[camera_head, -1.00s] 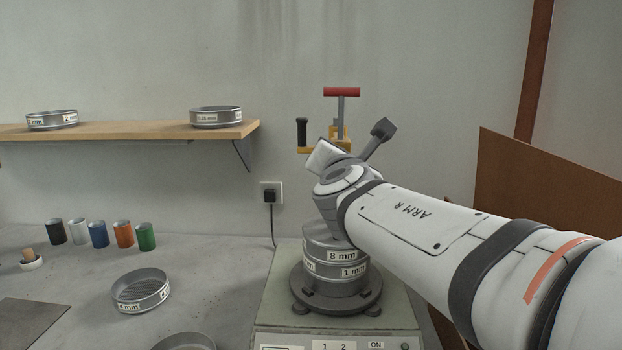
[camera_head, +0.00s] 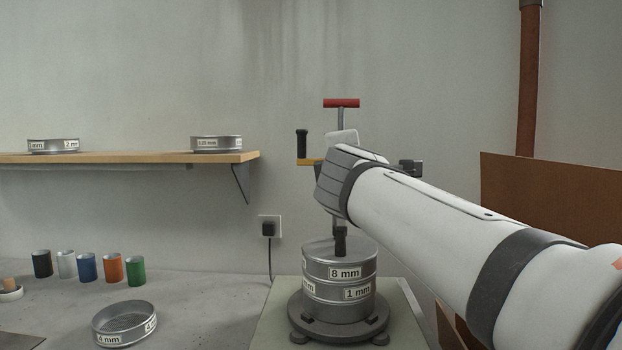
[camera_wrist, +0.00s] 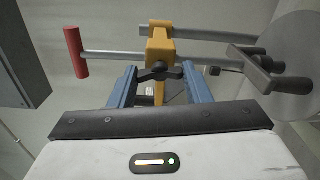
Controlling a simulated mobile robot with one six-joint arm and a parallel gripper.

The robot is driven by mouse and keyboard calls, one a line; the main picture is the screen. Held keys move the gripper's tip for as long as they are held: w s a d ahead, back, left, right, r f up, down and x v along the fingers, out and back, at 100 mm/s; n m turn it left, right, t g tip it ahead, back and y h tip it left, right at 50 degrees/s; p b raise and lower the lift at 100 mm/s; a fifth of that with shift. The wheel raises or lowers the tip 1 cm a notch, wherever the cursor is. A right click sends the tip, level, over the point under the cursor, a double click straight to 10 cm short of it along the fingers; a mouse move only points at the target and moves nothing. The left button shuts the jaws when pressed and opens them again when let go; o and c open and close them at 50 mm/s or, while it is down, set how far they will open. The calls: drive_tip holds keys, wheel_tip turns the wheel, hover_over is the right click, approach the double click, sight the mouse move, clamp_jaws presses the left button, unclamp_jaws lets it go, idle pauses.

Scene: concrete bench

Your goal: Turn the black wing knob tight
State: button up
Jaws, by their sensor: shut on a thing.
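The black wing knob (camera_wrist: 160,73) sits on the face of a yellow clamp block (camera_wrist: 160,45) in the wrist view. Its wings lie nearly level across that picture. My gripper (camera_wrist: 159,75) has its two blue fingers on either side of the knob and is shut on it. In the head view my white arm hides the knob and my fingers. A red T-handle (camera_head: 341,103) on a grey rod rises above the arm there. It also shows at the left in the wrist view (camera_wrist: 75,52).
A sieve stack (camera_head: 323,270) stands on the shaker (camera_head: 276,300) below my arm. A shelf (camera_head: 120,157) with two sieves, several coloured cans and a loose sieve (camera_head: 125,322) are left. A brown panel (camera_head: 540,205) stands right.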

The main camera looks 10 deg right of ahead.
drive_tip(key=shift+f+m+b, duration=0.1)
drive_tip(key=shift+m+b, duration=0.5)
drive_tip(key=shift+m, duration=0.3)
drive_tip(key=o, duration=1)
drive_tip(key=shift+s, duration=0.1)
